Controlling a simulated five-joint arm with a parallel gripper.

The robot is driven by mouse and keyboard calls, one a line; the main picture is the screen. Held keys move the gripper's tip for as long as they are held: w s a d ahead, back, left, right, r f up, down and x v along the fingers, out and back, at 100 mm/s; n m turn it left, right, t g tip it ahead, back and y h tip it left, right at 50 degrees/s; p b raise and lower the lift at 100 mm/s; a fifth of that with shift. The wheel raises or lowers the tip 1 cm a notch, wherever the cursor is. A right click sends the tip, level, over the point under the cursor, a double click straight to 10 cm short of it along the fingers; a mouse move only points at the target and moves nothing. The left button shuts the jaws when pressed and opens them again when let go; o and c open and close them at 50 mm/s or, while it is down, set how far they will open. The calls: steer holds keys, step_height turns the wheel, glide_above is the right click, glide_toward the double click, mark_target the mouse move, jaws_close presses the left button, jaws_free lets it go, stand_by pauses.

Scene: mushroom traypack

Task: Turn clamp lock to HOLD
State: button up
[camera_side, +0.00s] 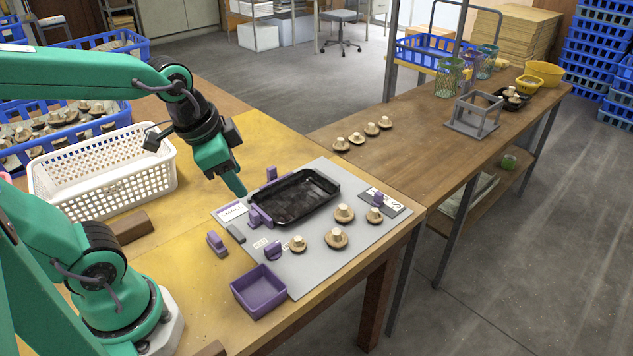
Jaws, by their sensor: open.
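A small purple knob (273,252) sits on the grey board (313,271), between small white labels (259,243) too small to read surely; it may be the clamp lock. Which way it points is unclear. A black tray (300,213) lies on the board, with a purple clamp piece (260,217) against its left side and another purple piece (271,174) at its back left. My gripper (240,190) hangs above the board's left edge, left of the tray and behind the knob, apart from both. It is open with nothing visible in it.
Several mushrooms (336,237) stand on the board right of the knob. A purple bin (259,291) is at the front. A loose purple block (216,243) and white basket (104,182) are to the left. The yellow table has free room left of the board.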

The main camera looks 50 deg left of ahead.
mark_target(271, 244)
steer(key=shift+w+d+f+m+g, duration=0.1)
steer(key=shift+w+f+m+g, duration=0.75)
steer(key=shift+f+m, duration=1.35)
steer(key=shift+w+d+f+m+g, duration=0.1)
steer(key=shift+w+f+m+g, duration=0.7)
steer(key=shift+f+m, duration=1.35)
steer(key=shift+w+d+f+m+g, duration=0.1)
steer(key=shift+w+f+m+g, duration=0.35)
steer(key=shift+w+f+m, duration=1.25)
steer(key=shift+s+f+m, duration=0.3)
steer(key=shift+s+m, duration=0.25)
steer(key=shift+m, duration=0.1)
steer(key=shift+f, duration=3.85)
steer(key=c, duration=0.7)
